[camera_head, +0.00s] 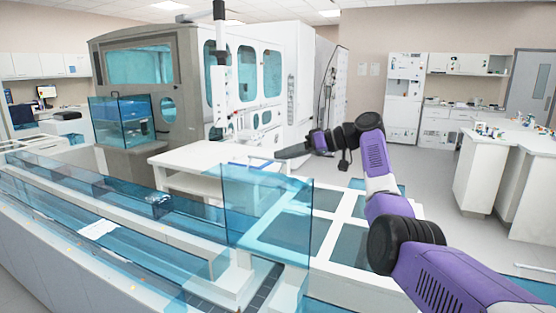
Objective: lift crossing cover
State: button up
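A clear blue box-shaped cover (262,222) stands over the place where the long track (125,235) meets a white frame with grey panels, at the lower middle of the view. I take it for the crossing cover; it looks upright and seated on the track. My purple and black arm reaches in from the lower right. My gripper (281,154) is at the arm's far end, pointing left. In the picture it is just above the cover's top right edge. I cannot tell the distance between them. The fingers look dark and small, and their opening does not show clearly.
A white table (200,158) stands behind the cover. A large grey and white machine (215,85) fills the back. Another blue clear enclosure (122,118) is at the left. Counters (510,160) with small items stand at the right. Open floor lies between.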

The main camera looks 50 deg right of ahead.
jog(key=shift+s, duration=0.15)
jog(key=p+v, duration=0.2)
jog(key=v, duration=0.7)
jog(key=shift+d+f, duration=0.2)
jog(key=shift+d, duration=0.1)
dwell(0.6)
jog(key=shift+p, duration=0.35)
dwell(0.5)
